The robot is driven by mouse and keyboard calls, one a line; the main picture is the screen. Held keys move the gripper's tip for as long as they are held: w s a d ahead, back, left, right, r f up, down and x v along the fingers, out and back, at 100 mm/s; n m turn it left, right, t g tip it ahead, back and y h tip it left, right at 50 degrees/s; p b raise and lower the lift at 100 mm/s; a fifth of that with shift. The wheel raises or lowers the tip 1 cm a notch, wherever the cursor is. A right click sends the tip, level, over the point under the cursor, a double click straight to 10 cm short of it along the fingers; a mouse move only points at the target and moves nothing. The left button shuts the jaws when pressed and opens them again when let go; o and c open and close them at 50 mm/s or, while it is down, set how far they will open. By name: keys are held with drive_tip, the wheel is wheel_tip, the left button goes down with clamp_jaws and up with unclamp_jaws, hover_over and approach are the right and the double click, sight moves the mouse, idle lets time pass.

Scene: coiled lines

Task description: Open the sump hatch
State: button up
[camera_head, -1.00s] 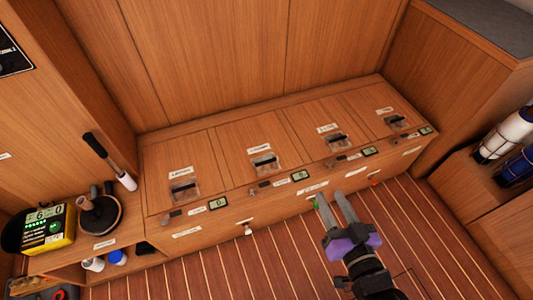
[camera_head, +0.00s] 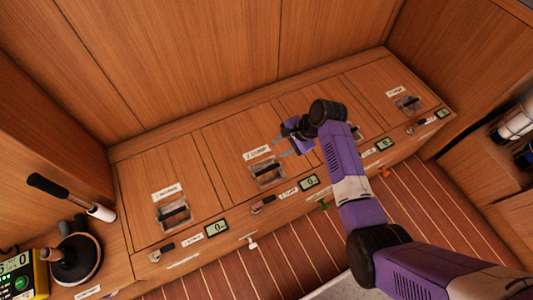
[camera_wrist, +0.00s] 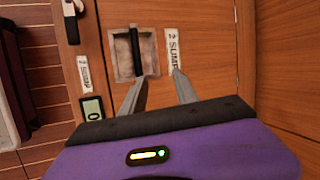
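The sump hatch (camera_head: 235,140) is a wooden lid, second from the left in the row, and lies closed. Its label reads 2 SUMP. Its dark bar handle (camera_head: 267,174) sits in a pale square recess; the handle also shows in the wrist view (camera_wrist: 134,50), with the label (camera_wrist: 174,50) to its right. My gripper (camera_head: 283,147) is above this hatch near the label. In the wrist view its two fingers (camera_wrist: 159,77) are apart and empty. They point toward the space by the recess and label, and do not grip the handle.
Similar hatches flank it, one with a recessed handle (camera_head: 173,213) at left and one (camera_head: 408,104) at far right. Latches and small displays (camera_head: 308,183) line the front edge. A plunger-like tool (camera_head: 77,255) stands at lower left. A wooden wall rises behind.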

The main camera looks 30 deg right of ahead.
sight(269, 169)
drive_tip(key=shift+m+g+y, duration=0.4)
drive_tip(key=shift+m+g, duration=0.4)
drive_tip(key=a+f+b, duration=0.1)
drive_tip(key=f, duration=0.1)
drive_tip(key=s+a+f+b, duration=0.1)
drive_tip(key=a+f, duration=0.1)
drive_tip(key=f, duration=0.1)
drive_tip(key=a+f, duration=0.1)
drive_tip(key=f, duration=0.2)
drive_tip(key=shift+s+a+b, duration=0.3)
drive_tip(key=shift+s+b, duration=0.05)
drive_tip(key=shift+b, duration=0.05)
clamp_jaws()
idle(0.4)
